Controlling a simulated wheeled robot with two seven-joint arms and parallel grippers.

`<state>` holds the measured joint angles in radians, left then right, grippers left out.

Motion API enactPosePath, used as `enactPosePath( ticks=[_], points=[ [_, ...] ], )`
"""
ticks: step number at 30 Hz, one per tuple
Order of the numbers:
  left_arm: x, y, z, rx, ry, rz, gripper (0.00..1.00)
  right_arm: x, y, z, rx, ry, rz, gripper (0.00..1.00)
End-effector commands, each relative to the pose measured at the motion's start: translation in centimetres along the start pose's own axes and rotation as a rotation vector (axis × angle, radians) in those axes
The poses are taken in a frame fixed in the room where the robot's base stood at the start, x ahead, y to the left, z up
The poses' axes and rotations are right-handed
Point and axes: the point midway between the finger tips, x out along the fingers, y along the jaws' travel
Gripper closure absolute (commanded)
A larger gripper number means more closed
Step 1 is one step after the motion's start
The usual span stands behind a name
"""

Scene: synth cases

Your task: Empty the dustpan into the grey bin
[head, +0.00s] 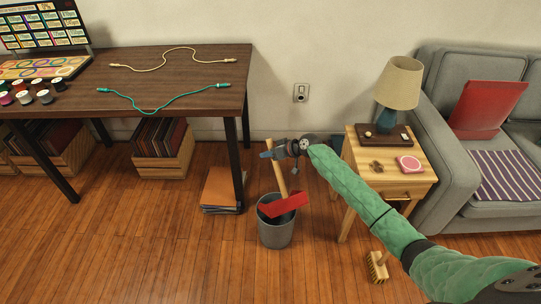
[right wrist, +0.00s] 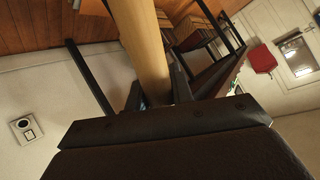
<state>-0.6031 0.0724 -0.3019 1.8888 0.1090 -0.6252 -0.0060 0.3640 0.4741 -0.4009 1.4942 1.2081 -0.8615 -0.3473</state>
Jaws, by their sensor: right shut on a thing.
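The red dustpan (head: 284,205) has a long wooden handle (head: 279,176). My right gripper (head: 277,151) is shut on the upper part of that handle. In the right wrist view, the pale wooden handle (right wrist: 146,45) runs between the dark fingers of the right gripper (right wrist: 158,92). The pan is tilted over the mouth of the grey bin (head: 275,236), which stands upright on the floor. I cannot tell whether the pan touches the rim or whether anything lies in it. The bin's inside is mostly hidden. My left gripper is not in view.
A dark table (head: 165,62) with cables on it stands at the left. Folders (head: 222,189) lie on the floor by its leg. A side table (head: 405,181) with a lamp (head: 398,83) and a grey sofa (head: 433,120) are right. A brush (head: 378,268) is on the floor.

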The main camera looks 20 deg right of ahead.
Motion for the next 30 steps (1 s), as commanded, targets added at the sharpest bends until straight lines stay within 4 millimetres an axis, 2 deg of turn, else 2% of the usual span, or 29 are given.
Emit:
enactPosePath(
  ticks=[7,30],
  points=[
    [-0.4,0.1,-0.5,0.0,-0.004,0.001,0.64,1.0,0.7,-0.8,0.025,-0.038,0.001,1.0],
    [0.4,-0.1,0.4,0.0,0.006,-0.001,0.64,4.1,2.7,-2.5,0.099,-0.147,0.0,1.0]
  ],
)
